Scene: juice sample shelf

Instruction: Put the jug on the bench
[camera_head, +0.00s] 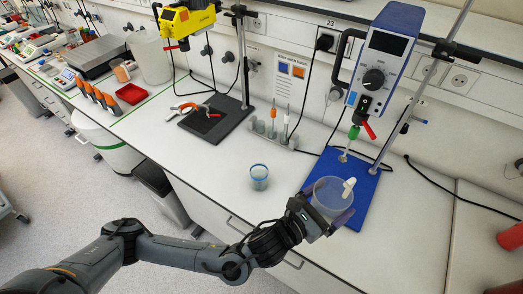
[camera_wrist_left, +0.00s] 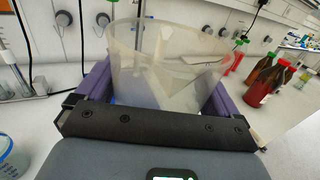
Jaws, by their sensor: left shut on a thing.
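The jug (camera_head: 331,195) is a clear, frosted open vessel at the right of the head view, above the front of the blue stand base. It fills the middle of the left wrist view (camera_wrist_left: 165,62). My left gripper (camera_head: 328,215) reaches in from the left and is shut on the jug, with a purple finger on each side of it. I cannot tell whether the jug touches the base. The white bench (camera_head: 225,165) runs along the wall. My right gripper is in neither view.
A small blue-rimmed cup (camera_head: 259,177) stands left of the jug. The overhead stirrer (camera_head: 381,60) hangs above the blue base (camera_head: 365,205). A dark stand base (camera_head: 215,120) with pliers lies farther left. Red-brown bottles (camera_wrist_left: 265,82) stand to the right. Bench around the cup is clear.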

